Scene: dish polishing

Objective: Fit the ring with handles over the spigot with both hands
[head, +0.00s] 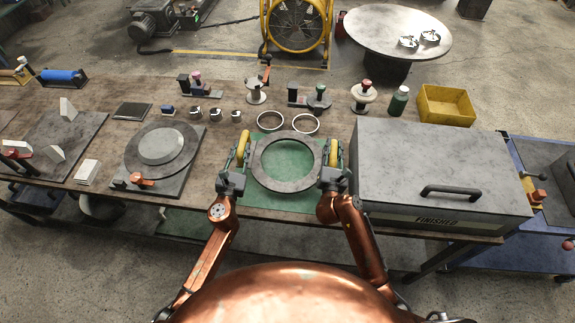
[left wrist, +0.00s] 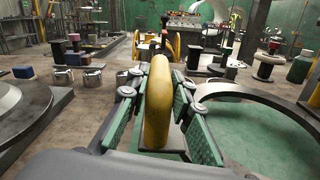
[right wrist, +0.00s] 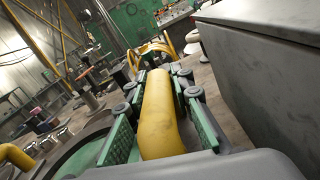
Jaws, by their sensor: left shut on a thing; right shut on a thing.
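The grey ring (head: 287,187) lies level over the green mat (head: 287,161), which shows through its opening; I cannot tell whether it touches the mat. My left gripper (head: 242,152) is shut on its left yellow handle (left wrist: 157,105). My right gripper (head: 332,155) is shut on its right yellow handle (right wrist: 158,112). In the left wrist view the ring (left wrist: 262,108) curves away to the right. Left of the ring, a round grey fixture on a square plate has a raised round centre (head: 162,146), which looks like the spigot. Nothing sits around that centre.
A large grey box marked FINISHED (head: 440,165) stands close to my right gripper. Two thin rings (head: 270,128) and several small metal cups (head: 215,114) lie behind the ring. A red-handled clamp (head: 141,182) sits at the fixture's front edge. A pale block (head: 87,172) lies left of it.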

